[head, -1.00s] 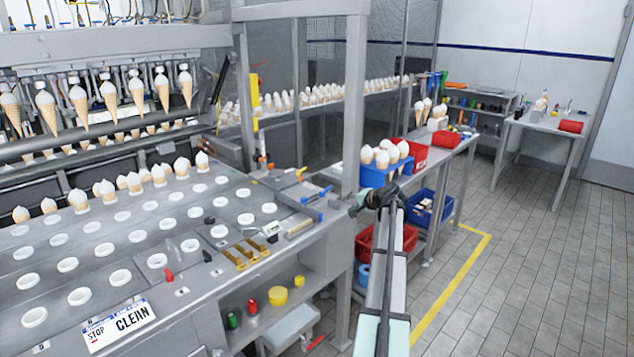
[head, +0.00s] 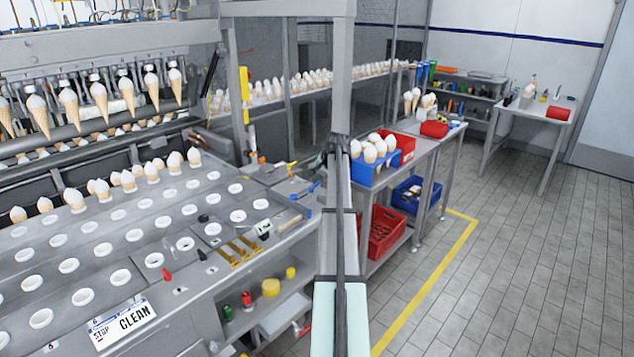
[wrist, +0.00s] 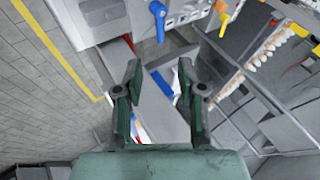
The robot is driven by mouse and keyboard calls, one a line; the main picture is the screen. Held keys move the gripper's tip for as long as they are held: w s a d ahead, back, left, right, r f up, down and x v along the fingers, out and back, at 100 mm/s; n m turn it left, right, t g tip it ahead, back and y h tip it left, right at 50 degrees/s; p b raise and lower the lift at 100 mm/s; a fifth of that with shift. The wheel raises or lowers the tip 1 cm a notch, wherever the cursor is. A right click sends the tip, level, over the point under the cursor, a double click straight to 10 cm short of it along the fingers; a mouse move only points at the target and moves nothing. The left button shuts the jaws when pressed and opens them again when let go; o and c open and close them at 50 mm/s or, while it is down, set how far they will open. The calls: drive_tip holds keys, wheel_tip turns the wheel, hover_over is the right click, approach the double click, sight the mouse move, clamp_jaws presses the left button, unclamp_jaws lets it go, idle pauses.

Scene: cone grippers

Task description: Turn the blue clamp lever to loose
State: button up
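The blue clamp lever (head: 314,187) sits on the right edge of the machine table in the head view, just left of my arm. In the wrist view a blue lever (wrist: 158,20) hangs from a pale panel at the top, beyond my fingertips. The blue lever is apart from both fingers. In the head view my gripper (head: 333,150) is small and partly lost against the grey post.
The grey post (head: 342,80) stands close to my gripper. A blue bin (head: 362,175) of cones and a red bin (head: 405,148) are on the side bench to the right. Cones stand on the machine table (head: 110,225) to the left. The tiled floor at right is clear.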

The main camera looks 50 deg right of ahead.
sight(317, 184)
drive_tip(key=p+x, duration=0.3)
drive_tip(key=x, duration=0.9)
drive_tip(key=shift+w, duration=0.1)
clamp_jaws()
